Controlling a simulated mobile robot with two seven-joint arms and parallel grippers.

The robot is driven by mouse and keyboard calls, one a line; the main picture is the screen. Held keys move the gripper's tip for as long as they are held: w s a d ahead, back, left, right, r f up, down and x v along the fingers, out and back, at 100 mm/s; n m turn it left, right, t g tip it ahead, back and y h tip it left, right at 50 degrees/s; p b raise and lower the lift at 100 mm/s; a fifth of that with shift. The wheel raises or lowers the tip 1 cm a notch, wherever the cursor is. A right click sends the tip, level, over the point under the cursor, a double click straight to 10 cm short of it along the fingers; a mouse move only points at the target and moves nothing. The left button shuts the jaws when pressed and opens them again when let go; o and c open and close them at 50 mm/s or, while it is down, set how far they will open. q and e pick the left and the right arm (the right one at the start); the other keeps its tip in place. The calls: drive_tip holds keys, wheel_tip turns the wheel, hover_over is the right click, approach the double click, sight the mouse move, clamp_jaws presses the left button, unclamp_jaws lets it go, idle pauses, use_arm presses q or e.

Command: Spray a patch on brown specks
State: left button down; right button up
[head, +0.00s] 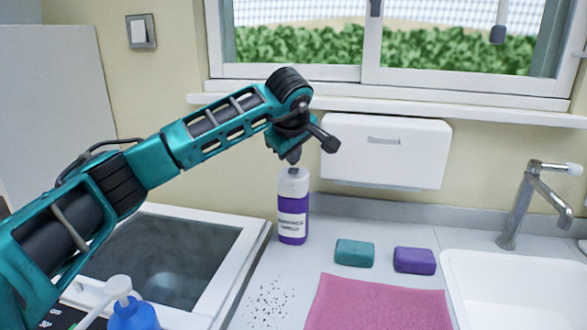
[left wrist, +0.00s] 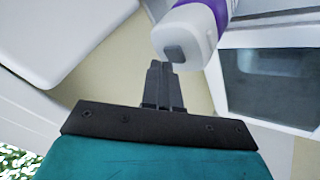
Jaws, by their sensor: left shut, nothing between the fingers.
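Brown specks (head: 267,302) lie scattered on the grey counter (head: 255,268), left of a pink cloth (head: 378,303). A purple bottle with a white cap and label (head: 292,215) stands upright behind the specks; its cap and purple body also show at the top of the left wrist view (left wrist: 191,36). A blue bottle with a white pump head (head: 132,312) stands at the bottom left, cut off by the frame edge. My left gripper (head: 292,158) is above the purple bottle's cap. Its fingers are shut and empty in the left wrist view (left wrist: 159,70). My right gripper is not in view.
A teal block (head: 354,253) and a purple block (head: 414,261) lie behind the cloth. A white sink (head: 500,290) with a tap (head: 520,205) is at the right.

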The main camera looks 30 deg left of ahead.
sight(292, 170)
use_arm(q)
drive_tip(key=shift+f, duration=0.4)
idle(0.3)
drive_tip(key=shift+r+p, duration=0.5)
drive_tip(key=shift+r, duration=0.05)
wheel_tip(292, 170, up, 4)
drive_tip(key=p, duration=0.4)
drive_tip(key=shift+r, duration=1)
drive_tip(key=shift+a+f, duration=0.1)
idle(1.7)
